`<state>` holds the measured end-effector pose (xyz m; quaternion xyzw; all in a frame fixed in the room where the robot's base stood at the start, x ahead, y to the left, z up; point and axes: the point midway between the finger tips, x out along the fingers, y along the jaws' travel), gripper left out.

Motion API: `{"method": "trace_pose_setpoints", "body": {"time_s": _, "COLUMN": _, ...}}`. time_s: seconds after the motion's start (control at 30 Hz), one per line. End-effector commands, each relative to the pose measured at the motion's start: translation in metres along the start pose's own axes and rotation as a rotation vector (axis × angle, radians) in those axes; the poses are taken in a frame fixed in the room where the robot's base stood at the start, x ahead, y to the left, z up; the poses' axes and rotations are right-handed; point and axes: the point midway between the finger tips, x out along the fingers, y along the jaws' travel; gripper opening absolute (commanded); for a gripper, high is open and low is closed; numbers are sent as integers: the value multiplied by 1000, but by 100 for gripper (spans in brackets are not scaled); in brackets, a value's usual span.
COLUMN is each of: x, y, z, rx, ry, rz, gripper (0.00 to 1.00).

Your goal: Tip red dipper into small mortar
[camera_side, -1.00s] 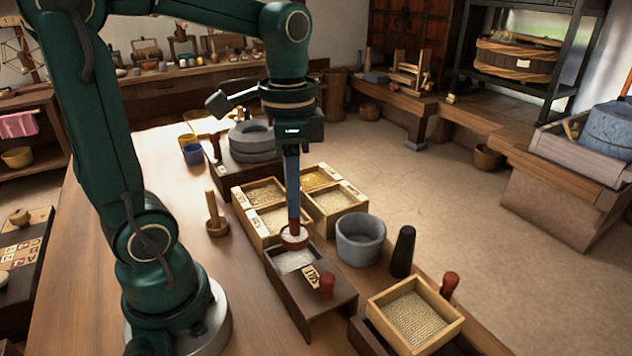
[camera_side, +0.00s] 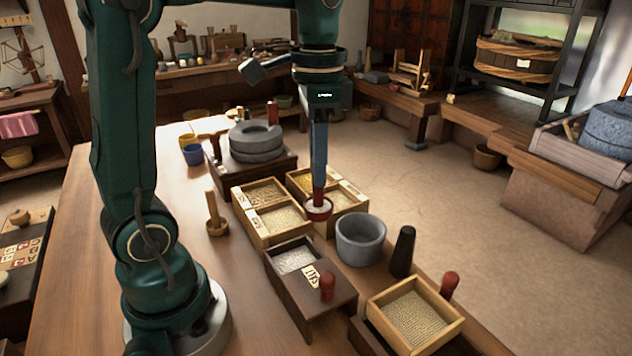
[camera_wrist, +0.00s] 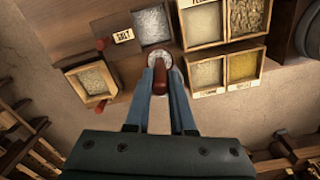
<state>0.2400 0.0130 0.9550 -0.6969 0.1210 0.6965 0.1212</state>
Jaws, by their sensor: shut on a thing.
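My gripper (camera_side: 319,188) points down and is shut on the red dipper (camera_side: 319,213), whose round cup is roughly level and shows pale contents. In the wrist view the dipper's red handle (camera_wrist: 160,78) stands between my fingers, with the pale cup beyond it. The small mortar (camera_side: 361,246), a grey stone bowl, stands upright on the table. In the side view the dipper is up and left of the mortar, apart from it, by the grain boxes. A grey patch between my fingers in the wrist view may be the mortar, largely hidden.
The dark salt box (camera_side: 318,308) stands left of the mortar, the grain boxes (camera_side: 268,236) behind it. A black pestle (camera_side: 403,252) stands close on its right. A square sieve-like box (camera_side: 440,345) is in front. A stone quern (camera_side: 256,142) stands farther back.

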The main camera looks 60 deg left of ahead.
Motion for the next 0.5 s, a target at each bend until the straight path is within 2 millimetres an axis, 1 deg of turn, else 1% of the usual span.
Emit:
{"method": "trace_pose_setpoints", "body": {"time_s": 0.03, "x": -2, "y": -5, "z": -10, "rx": 0, "ry": -1, "rz": 1, "gripper": 0}}
{"method": "trace_pose_setpoints", "body": {"time_s": 0.23, "x": -6, "y": -22, "z": -46, "rx": 0, "ry": -3, "rz": 2, "gripper": 0}}
{"method": "trace_pose_setpoints", "body": {"time_s": 0.4, "x": 2, "y": -32, "z": -74, "rx": 7, "ry": -5, "rz": 3, "gripper": 0}}
{"method": "trace_pose_setpoints", "body": {"time_s": 0.5, "x": 9, "y": -36, "z": -86, "rx": 12, "ry": -4, "rz": 3, "gripper": 0}}
